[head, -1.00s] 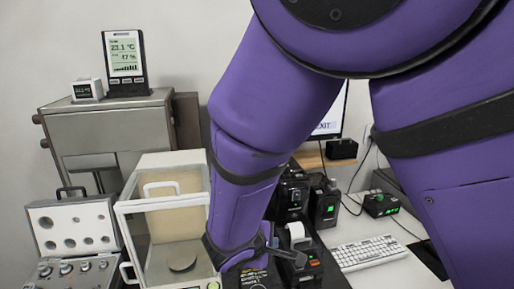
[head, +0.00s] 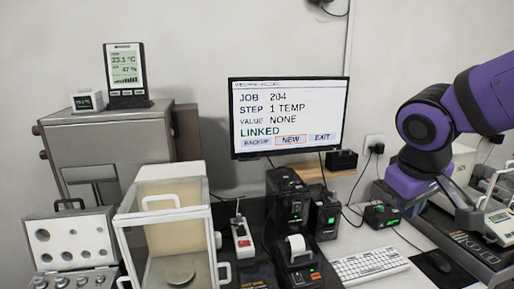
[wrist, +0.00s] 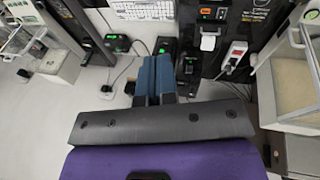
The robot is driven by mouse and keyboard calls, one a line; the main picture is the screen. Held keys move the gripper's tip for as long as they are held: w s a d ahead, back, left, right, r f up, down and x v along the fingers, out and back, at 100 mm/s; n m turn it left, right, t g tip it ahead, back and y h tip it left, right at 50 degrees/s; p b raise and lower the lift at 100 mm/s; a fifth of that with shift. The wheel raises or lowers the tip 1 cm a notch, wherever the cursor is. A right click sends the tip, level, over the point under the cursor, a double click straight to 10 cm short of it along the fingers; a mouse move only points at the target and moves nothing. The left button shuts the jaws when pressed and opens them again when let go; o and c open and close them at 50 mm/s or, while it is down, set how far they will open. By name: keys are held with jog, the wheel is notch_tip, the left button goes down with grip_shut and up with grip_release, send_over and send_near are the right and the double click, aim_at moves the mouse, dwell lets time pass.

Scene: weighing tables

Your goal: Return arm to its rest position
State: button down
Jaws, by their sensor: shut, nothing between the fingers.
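My purple arm shows at the right of the head view, folded back over the right side of the bench. My gripper (head: 468,218) is at its lower end, above the bench right of the keyboard, and partly hard to make out. In the wrist view my gripper's fingers (wrist: 156,78) are together, with nothing between them. They hang clear of the things below.
A monitor (head: 290,118) reads JOB 204, LINKED. A glass-walled balance (head: 170,215) and weight case (head: 70,245) stand left. A printer (head: 298,255), keyboard (head: 370,263) and green-lit box (head: 381,215) occupy the middle. A second balance (head: 500,225) is at right.

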jog(key=s+d+r+m+t+y, duration=0.2)
jog(key=s+r, duration=0.4)
jog(key=s, duration=0.4)
jog(key=shift+d+m, duration=0.55)
jog(key=shift+m, duration=0.15)
dwell(0.9)
